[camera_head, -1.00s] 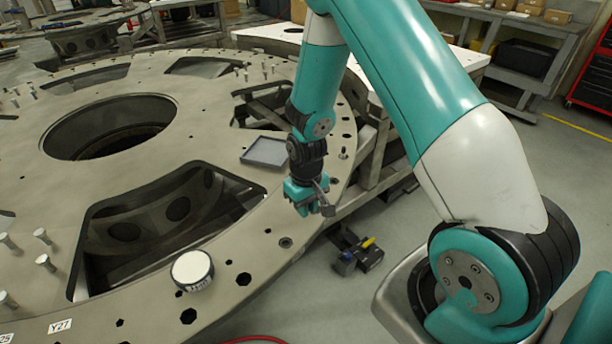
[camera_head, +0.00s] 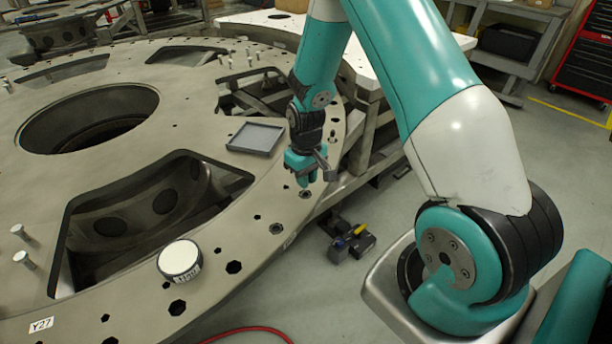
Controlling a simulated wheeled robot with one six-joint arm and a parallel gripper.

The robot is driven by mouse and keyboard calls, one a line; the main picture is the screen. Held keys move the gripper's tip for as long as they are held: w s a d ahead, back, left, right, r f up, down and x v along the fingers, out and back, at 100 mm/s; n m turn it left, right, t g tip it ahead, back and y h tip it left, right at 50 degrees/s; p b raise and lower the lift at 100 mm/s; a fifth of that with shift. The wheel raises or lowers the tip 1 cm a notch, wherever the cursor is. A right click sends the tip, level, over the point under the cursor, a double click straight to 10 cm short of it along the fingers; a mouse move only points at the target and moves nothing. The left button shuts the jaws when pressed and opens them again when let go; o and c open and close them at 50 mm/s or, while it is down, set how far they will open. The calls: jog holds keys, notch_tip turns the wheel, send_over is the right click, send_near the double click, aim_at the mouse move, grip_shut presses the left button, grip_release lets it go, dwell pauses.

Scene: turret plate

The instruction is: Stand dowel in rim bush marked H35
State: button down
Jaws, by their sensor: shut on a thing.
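The dowel cannot be made out for certain. My gripper (camera_head: 304,178) is low over the outer rim of the large grey turret plate (camera_head: 235,225), its jaws pointing down and shut. What it grips is too small and dark to tell apart from the fingers. A round bush (camera_head: 305,194) shows in the rim directly below the fingertips; whether anything touches it cannot be told. Another rim bush (camera_head: 276,229) lies nearer the camera, with a small unreadable mark (camera_head: 290,240) on the rim edge beside it. I cannot read H35 anywhere.
A shallow grey tray (camera_head: 255,138) lies on the plate left of my gripper. A white-topped round part (camera_head: 180,260) sits on the rim nearer. Several pegs (camera_head: 24,258) stand at left. A label reads Y27 (camera_head: 41,325). Large openings cut the plate. Dark items (camera_head: 350,242) lie below the rim.

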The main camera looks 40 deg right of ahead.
aim_at(306, 193)
jog(key=shift+f+b, duration=1.55)
jog(key=shift+f, duration=0.7)
jog(key=shift+s+f, duration=0.1)
jog(key=shift+s+f, duration=0.1)
jog(key=c, duration=1)
grip_release()
jog(key=shift+a, duration=0.1)
jog(key=shift+f, duration=0.1)
jog(key=shift+c, duration=0.2)
jog(key=shift+a, duration=0.1)
jog(key=r, duration=1.2)
jog(key=r+b, duration=0.1)
jog(key=r, duration=0.5)
jog(key=shift+d+r, duration=0.2)
jog(key=shift+d, duration=0.1)
